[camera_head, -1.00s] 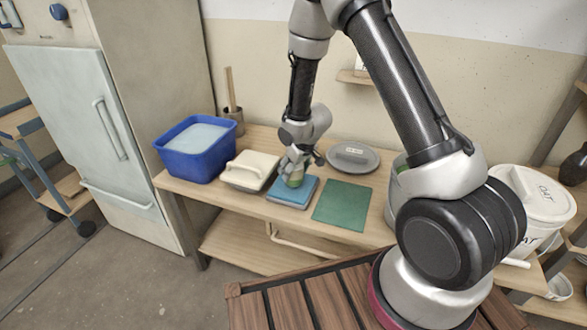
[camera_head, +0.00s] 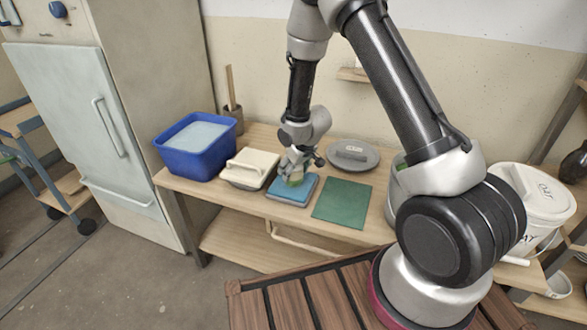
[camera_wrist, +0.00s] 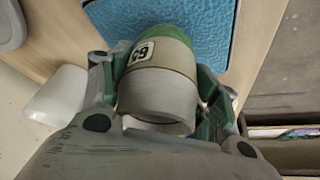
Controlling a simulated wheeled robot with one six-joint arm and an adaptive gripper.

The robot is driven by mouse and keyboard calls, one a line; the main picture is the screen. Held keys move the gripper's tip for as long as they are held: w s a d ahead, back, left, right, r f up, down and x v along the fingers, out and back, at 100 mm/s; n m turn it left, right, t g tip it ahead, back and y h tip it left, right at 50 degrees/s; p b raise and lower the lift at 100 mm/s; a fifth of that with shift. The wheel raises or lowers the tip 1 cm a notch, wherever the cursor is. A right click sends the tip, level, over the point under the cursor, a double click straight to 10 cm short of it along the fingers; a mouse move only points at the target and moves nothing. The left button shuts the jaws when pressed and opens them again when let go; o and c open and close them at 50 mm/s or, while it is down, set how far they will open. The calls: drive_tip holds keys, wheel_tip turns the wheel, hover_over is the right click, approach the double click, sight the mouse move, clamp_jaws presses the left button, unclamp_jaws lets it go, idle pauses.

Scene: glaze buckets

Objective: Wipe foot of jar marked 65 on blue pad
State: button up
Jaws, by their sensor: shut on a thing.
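My gripper (camera_wrist: 160,95) is shut on a jar (camera_wrist: 158,72), with a green-lined finger on each side of it. The jar has a grey near part, a beige band and a green far end. A small white label (camera_wrist: 142,53) on its side shows a tilted number that looks like 65. The green end faces the blue pad (camera_wrist: 178,30). In the head view the jar (camera_head: 293,181) is over the blue pad (camera_head: 305,195), low at its surface. The jar's far end is hidden, so I cannot tell whether it touches.
A cream lidded box (camera_head: 250,168) stands left of the pad, with a blue water tub (camera_head: 182,160) beyond it. A green mat (camera_head: 342,204) lies to the right. A round grey lid-like disc (camera_head: 353,155) is behind the mat. A white bucket (camera_head: 535,205) stands far right.

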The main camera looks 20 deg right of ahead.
drive_tip(key=shift+w, duration=0.1)
drive_tip(key=shift+w+d, duration=1.05)
drive_tip(key=shift+w, duration=0.25)
drive_tip(key=shift+s+a+r, duration=0.1)
drive_tip(key=shift+s+a, duration=0.95)
drive_tip(key=shift+s, duration=0.35)
drive_tip(key=shift+s+a, duration=1.05)
drive_tip(key=shift+s, duration=0.3)
drive_tip(key=shift+w+d, duration=1.05)
drive_tip(key=shift+w, duration=0.35)
drive_tip(key=shift+w+d, duration=1.05)
drive_tip(key=shift+w, duration=0.3)
drive_tip(key=shift+s+a+f, duration=0.1)
drive_tip(key=shift+s+a, duration=0.6)
drive_tip(key=shift+s, duration=0.25)
drive_tip(key=shift+s+a+f, duration=0.1)
drive_tip(key=shift+s+a, duration=0.55)
drive_tip(key=shift+s, duration=0.35)
drive_tip(key=shift+s+a, duration=0.7)
drive_tip(key=shift+s, duration=0.25)
drive_tip(key=shift+r, duration=0.1)
wheel_tip(320, 180, up, 7)
